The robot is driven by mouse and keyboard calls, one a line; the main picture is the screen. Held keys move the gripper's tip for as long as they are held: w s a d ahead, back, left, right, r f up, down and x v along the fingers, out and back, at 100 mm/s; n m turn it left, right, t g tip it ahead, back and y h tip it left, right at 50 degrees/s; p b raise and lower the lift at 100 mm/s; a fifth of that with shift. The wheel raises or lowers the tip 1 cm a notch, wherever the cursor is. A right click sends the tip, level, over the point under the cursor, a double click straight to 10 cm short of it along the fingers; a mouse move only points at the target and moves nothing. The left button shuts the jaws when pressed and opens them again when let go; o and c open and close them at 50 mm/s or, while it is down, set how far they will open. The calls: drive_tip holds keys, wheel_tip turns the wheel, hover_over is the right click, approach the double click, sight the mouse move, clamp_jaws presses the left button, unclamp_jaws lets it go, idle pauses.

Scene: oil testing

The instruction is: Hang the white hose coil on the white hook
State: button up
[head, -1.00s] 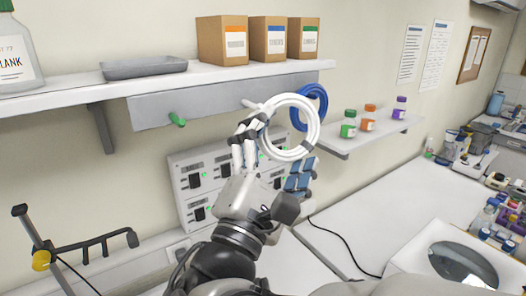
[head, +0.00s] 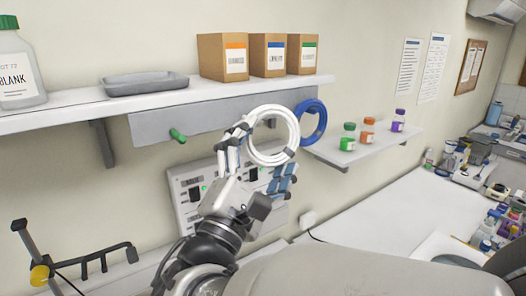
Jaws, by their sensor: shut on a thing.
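The white hose coil (head: 293,128) is a ring held upright in front of the grey hook rail (head: 215,117). My gripper (head: 243,132) is shut on its left side. The coil overlaps the rail's right part in the head view. The white hook is hidden or cannot be clearly told apart behind the coil and gripper, so I cannot tell whether the coil is around it.
A blue coil (head: 322,120) hangs at the rail's right end, close beside the white coil. A green hook (head: 178,136) sticks out at the left. Boxes (head: 223,57) stand on the shelf above. Small bottles (head: 368,130) stand on a lower right shelf.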

drive_tip(key=shift+w+a+f+b, duration=0.15)
drive_tip(key=shift+w+a+f, duration=0.1)
drive_tip(key=shift+w+a, duration=0.3)
drive_tip(key=shift+w+a+f+b, duration=0.1)
drive_tip(key=shift+w+a+f, duration=0.2)
drive_tip(key=shift+w, duration=0.5)
drive_tip(key=shift+w+a+f+b, duration=0.15)
drive_tip(key=shift+w+a+f, duration=0.05)
drive_tip(key=shift+w+a, duration=0.4)
drive_tip(key=shift+w+d, duration=0.1)
drive_tip(key=o, duration=1.7)
